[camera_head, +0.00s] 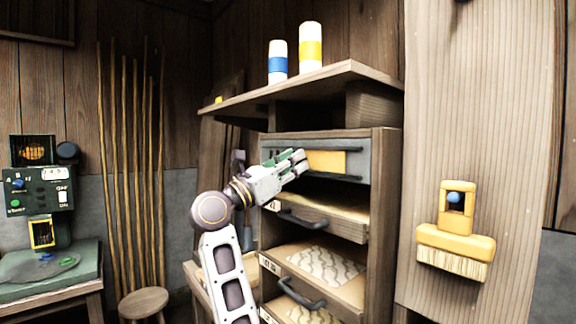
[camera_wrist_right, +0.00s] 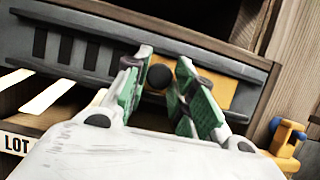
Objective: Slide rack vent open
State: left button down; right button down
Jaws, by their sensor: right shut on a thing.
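The rack vent is a grey panel (camera_head: 362,163) with dark rails across the top of the wooden rack (camera_head: 384,200). It has a yellow section (camera_head: 327,161) on the right, and it also shows in the right wrist view (camera_wrist_right: 95,58) with dark slots at its left. A round dark knob (camera_wrist_right: 159,76) stands on the vent, at the left of the yellow part. My right gripper (camera_head: 299,161) is at the vent, and its green-padded fingers (camera_wrist_right: 163,66) are shut on the knob, one on each side. In the head view the fingers hide the knob. My left gripper is not in view.
Below the vent, drawers with dark handles (camera_head: 303,220) stick out. A shelf (camera_head: 330,83) with two banded white containers overhangs above. A yellow brush (camera_head: 455,240) hangs on the right. Poles, a stool (camera_head: 143,303) and a green machine (camera_head: 38,190) stand left.

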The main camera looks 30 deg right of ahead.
jog(key=shift+s+f, duration=0.1)
jog(key=c, duration=1.5)
grip_release()
jog(key=o, duration=0.3)
jog(key=shift+s, duration=0.2)
jog(key=shift+w, duration=0.15)
jog(key=shift+v, duration=3.7)
